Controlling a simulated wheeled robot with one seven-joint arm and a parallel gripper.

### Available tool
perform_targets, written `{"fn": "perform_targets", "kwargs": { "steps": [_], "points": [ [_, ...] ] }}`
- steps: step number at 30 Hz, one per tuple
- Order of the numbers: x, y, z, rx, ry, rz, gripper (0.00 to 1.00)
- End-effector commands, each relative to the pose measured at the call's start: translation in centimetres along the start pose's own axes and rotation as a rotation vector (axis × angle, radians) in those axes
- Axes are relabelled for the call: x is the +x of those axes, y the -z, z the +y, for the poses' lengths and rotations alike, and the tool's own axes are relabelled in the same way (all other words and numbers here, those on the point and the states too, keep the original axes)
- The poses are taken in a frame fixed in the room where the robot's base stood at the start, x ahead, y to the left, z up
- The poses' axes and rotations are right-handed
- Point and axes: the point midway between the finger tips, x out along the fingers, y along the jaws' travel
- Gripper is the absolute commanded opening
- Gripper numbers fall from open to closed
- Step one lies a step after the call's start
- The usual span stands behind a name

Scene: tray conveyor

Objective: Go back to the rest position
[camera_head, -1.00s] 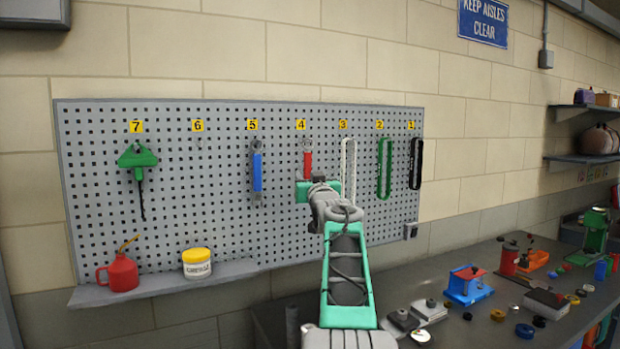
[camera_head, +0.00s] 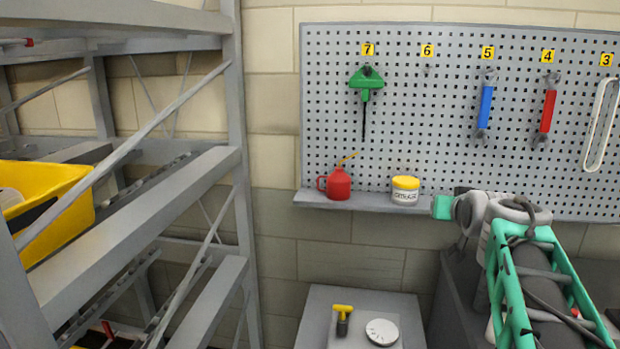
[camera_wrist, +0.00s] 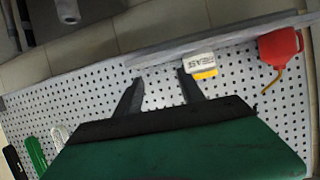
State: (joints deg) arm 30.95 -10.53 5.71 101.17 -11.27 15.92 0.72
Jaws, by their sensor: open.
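My gripper (camera_wrist: 160,88) shows in the wrist view with its two dark fingers spread apart and nothing between them. Behind the fingers is the pegboard (camera_wrist: 110,95). The fingers cannot be made out there. A blue-handled wrench (camera_head: 485,107) hangs under label 5 and a red-handled wrench (camera_head: 547,111) under label 4. Hook 6 (camera_head: 427,70) is bare.
A red oil can (camera_head: 338,186) and a white and yellow tub (camera_head: 405,190) stand on the shelf. A green tool (camera_head: 366,82) hangs at 7. A grey rack (camera_head: 120,240) with a yellow bin (camera_head: 45,195) is at left. A low grey cabinet (camera_head: 312,322) is below.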

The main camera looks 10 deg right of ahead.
Motion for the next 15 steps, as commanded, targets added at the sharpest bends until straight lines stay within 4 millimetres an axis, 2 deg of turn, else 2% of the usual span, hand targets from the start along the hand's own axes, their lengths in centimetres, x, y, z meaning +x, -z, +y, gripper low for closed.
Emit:
{"fn": "perform_targets", "kwargs": {
  "steps": [1, 3, 5, 6, 8, 9, 12, 15],
  "points": [
    [-0.9, -3.1, -3.0, -0.016, 0.037, -0.078, 0.47],
    [-2.4, -8.2, -6.4, -0.04, 0.078, -0.202, 0.47],
    [-4.2, -12.6, -8.9, -0.066, 0.109, -0.307, 0.47],
    [-5.6, -15.5, -10.4, -0.087, 0.129, -0.377, 0.47],
    [-7.9, -20.0, -12.2, -0.121, 0.157, -0.481, 0.47],
    [-9.7, -22.9, -13.2, -0.147, 0.173, -0.552, 0.47],
    [-14.0, -29.6, -14.5, -0.213, 0.204, -0.71, 0.47],
    [-17.4, -34.2, -14.7, -0.267, 0.219, -0.825, 0.47]
  ]
}}
